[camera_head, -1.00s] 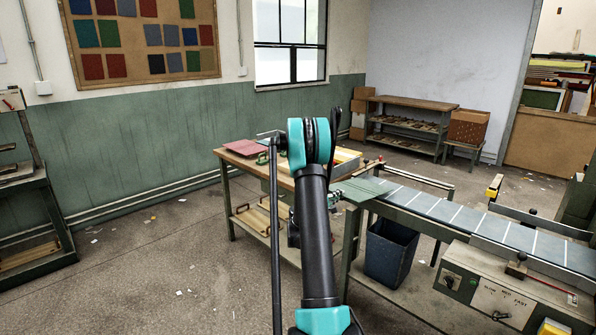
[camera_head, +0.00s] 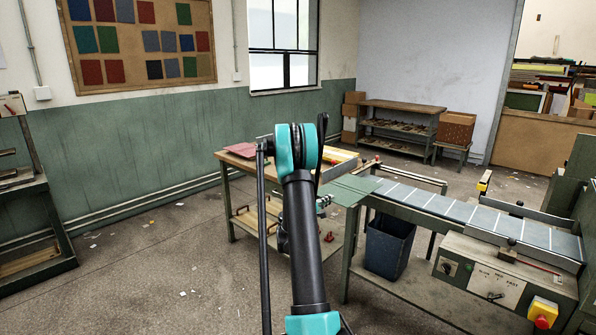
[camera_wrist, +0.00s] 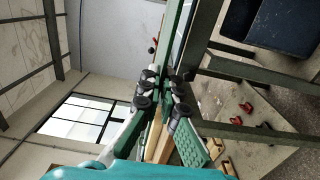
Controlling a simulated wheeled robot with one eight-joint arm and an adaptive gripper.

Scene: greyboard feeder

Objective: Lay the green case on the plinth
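The green case (camera_head: 350,189) is a flat green panel at the near end of the conveyor, level with the table tops. In the wrist view it appears edge-on as a long green strip (camera_wrist: 173,35). My gripper (camera_head: 323,203) is at its left edge. In the wrist view the gripper's fingers (camera_wrist: 166,85) close on both sides of the strip. My arm hides part of the table beside it. I cannot make out which thing is the plinth.
A conveyor (camera_head: 460,212) with grey panels runs right from the case. A wooden table (camera_head: 272,172) with a red book-like item (camera_head: 241,150) stands behind my arm. A blue bin (camera_head: 389,248) is under the conveyor. Floor at the left is largely open.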

